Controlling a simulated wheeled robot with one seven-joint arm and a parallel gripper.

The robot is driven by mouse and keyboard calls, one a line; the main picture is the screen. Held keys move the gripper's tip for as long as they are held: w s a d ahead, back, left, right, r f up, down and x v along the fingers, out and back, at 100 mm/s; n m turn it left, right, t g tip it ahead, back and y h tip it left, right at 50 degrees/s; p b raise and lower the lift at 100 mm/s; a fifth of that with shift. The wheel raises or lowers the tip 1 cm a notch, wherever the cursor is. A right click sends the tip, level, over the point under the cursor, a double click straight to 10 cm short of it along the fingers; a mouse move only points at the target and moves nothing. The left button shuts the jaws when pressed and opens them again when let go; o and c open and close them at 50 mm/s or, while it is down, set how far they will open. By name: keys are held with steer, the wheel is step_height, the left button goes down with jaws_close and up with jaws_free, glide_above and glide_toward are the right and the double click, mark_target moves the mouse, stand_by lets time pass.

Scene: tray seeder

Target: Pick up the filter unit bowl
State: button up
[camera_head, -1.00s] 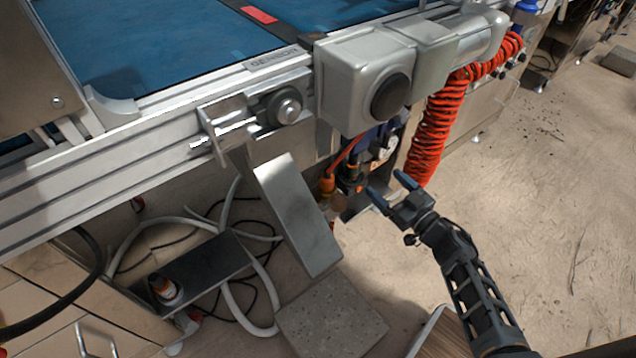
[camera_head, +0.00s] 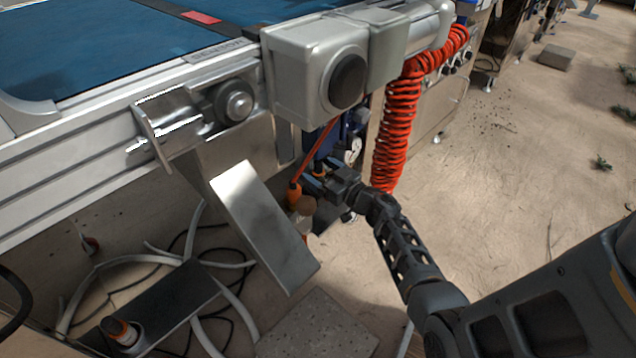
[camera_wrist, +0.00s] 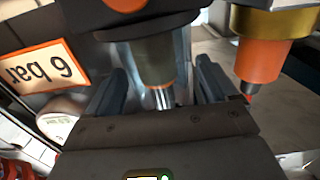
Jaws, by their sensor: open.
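The filter unit bowl appears to be the dark grey cylinder (camera_wrist: 156,60) with a shiny lower tip, seen between my fingers in the wrist view. My gripper (camera_wrist: 160,88) is open, with one finger on each side of it. I cannot tell whether either finger touches it. In the head view my gripper (camera_head: 322,176) reaches under the conveyor to the air fittings, and the bowl cannot be made out clearly there.
An orange fitting with a brass collar (camera_wrist: 262,55) hangs close to the right finger. A "6 bar" label (camera_wrist: 42,68) and a round gauge (camera_wrist: 60,115) are on the left. In the head view, a bent metal plate (camera_head: 262,225) and a red coiled hose (camera_head: 396,130) flank my gripper.

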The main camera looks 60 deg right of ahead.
steer(key=shift+w+d, duration=0.1)
steer(key=shift+w, duration=0.15)
steer(key=c, duration=1.1)
steer(key=shift+r, duration=0.1)
steer(key=shift+r+p, duration=1.45)
steer(key=shift+p, duration=0.35)
